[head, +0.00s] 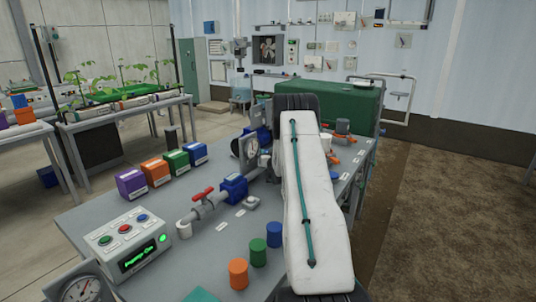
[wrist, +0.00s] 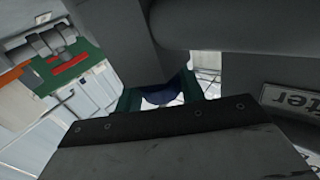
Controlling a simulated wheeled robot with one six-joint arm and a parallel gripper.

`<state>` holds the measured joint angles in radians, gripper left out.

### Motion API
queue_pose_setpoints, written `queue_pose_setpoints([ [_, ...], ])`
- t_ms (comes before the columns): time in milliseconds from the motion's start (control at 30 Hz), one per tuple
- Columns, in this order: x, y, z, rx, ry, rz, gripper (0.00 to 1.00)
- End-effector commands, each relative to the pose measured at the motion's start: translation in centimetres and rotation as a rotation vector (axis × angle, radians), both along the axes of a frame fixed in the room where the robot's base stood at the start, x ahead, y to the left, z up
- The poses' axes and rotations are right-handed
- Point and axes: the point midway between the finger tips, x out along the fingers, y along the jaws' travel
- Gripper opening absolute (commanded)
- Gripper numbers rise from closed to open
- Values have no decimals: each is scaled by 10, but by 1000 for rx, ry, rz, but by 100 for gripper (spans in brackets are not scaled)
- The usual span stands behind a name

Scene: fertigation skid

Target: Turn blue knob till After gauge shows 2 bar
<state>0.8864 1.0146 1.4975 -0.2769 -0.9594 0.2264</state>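A dark blue round part (wrist: 168,93), which looks like the blue knob, shows between my gripper's two green-edged fingertips (wrist: 170,95) in the wrist view. Most of it is hidden, and I cannot tell whether the fingers touch it. A plate beside it ends in "fter" (wrist: 290,100). In the head view my white arm covers the gripper and most of that area. A round white-faced gauge (head: 252,147) stands just left of the arm; its needle is too small to read, and I cannot tell whether it is the After gauge.
A pipe with a red-handled valve (head: 203,194) and a blue body (head: 234,188) runs along the grey bench. A control box (head: 128,243) and another gauge (head: 80,291) are at front left. Coloured blocks (head: 154,172) and cylinders (head: 258,250) stand nearby. Brown floor lies open at right.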

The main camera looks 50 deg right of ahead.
Motion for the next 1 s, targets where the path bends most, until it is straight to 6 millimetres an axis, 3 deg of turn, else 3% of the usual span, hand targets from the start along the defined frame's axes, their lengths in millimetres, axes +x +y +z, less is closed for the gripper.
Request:
queue_pose_setpoints([
  [400, 0, 0, 0, -1, -1, 142, 16],
  [700, 1, 1, 0, 0, -1, 149, 16],
  [733, 1, 1, 0, 0, -1, 149, 47],
  [800, 1, 1, 0, 0, -1, 149, 60],
  [1000, 0, 0, 0, 0, -1, 148, 60],
])
